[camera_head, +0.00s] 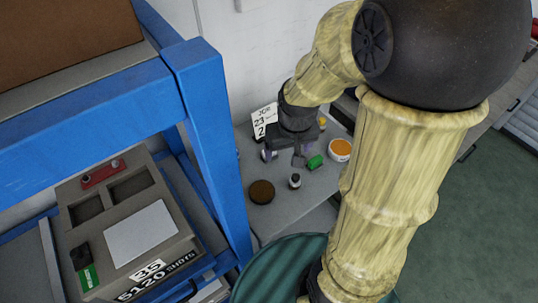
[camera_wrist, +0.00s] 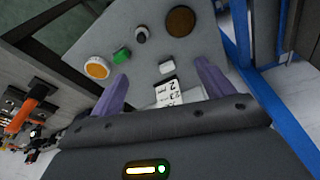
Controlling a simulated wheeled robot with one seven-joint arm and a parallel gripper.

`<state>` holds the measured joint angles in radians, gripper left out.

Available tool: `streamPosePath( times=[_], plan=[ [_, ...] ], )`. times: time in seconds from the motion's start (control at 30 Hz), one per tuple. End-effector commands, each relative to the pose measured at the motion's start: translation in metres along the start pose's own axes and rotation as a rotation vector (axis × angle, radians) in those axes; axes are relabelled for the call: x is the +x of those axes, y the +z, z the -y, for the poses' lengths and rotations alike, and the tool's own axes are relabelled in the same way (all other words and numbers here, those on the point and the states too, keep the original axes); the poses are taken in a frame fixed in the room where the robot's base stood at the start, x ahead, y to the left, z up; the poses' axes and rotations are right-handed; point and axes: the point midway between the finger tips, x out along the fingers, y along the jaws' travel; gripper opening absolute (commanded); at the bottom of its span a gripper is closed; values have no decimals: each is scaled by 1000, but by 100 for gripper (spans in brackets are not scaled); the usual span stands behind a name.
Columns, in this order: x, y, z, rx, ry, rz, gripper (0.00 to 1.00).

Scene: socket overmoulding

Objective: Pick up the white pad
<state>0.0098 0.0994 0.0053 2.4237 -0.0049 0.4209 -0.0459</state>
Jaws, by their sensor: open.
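I cannot tell how far above the table the tips are. In the head view my gripper (camera_head: 293,157) hangs over the table, and I cannot make out the pad clearly there. A white card with black print (camera_wrist: 168,93) shows between the fingers, closer to the palm; it stands behind the gripper in the head view (camera_head: 264,121).
On the table (camera_head: 292,213) are a brown disc (camera_head: 261,191), a small dark bottle (camera_head: 295,181), a green block (camera_head: 314,162) and a white cup with orange contents (camera_head: 340,149). A blue frame (camera_head: 207,110) stands left, beside a grey box with a pale plate (camera_head: 141,232).

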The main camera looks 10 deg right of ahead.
Motion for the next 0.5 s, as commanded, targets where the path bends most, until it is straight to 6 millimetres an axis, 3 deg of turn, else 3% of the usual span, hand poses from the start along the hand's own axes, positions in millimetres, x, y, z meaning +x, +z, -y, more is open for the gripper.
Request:
streamPosePath(
  times=[0.3, 0.5],
  plan=[
    [67, -110, -3, -154, -14, 114, 80],
    [111, -160, -6, -232, -30, 175, 80]
  ],
)
